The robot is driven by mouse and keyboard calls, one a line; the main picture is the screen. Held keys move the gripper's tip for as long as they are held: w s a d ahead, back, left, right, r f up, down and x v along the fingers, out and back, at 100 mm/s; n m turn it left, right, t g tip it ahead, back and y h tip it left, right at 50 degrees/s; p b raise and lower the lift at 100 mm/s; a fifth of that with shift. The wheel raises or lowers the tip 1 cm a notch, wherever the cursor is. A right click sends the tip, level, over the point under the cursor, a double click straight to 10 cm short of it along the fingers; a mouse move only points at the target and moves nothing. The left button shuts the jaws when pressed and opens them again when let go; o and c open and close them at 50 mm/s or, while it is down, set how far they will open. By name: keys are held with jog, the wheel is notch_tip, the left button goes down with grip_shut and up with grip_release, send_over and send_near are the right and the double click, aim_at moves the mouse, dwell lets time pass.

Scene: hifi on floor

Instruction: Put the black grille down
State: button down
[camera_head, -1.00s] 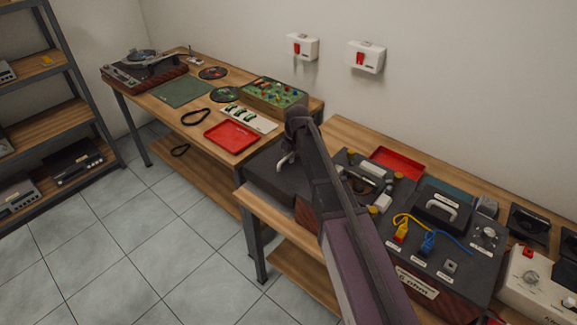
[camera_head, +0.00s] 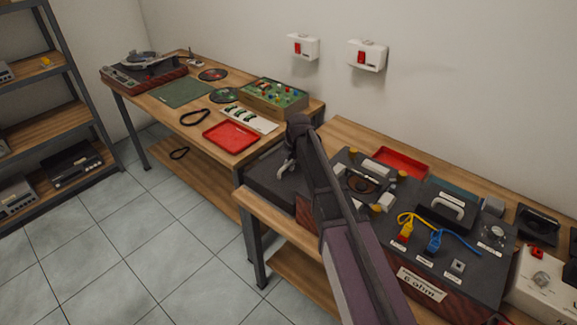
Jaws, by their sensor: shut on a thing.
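The black grille (camera_head: 268,182) is a dark flat panel at the left end of the right-hand workbench. A light grey handle-like part shows on its upper side. My gripper (camera_head: 290,163) is at this part, shut on the grille, and my dark arm hides much of it. The grille looks roughly level, over or on the bench's left end. I cannot tell whether it touches the wood. My arm also hides its right side.
Right of my arm is a dark speaker unit (camera_head: 466,275) with yellow and blue leads. A red tray (camera_head: 401,162) lies behind it. The left workbench (camera_head: 250,150) holds another red tray (camera_head: 232,136), a green mat (camera_head: 183,92) and a turntable (camera_head: 140,65). Tiled floor lies in front.

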aim_at(295, 172)
jog(key=shift+f, duration=0.15)
jog(key=c, duration=0.7)
grip_release()
jog(key=r+p, duration=0.4)
jog(key=s+d+r+p, duration=0.1)
jog(key=r+p, duration=0.6)
jog(key=r, duration=0.1)
jog(key=shift+s+d+r+p, duration=0.1)
jog(key=shift+s+d+p, duration=0.15)
jog(key=shift+d+p, duration=0.15)
dwell(0.5)
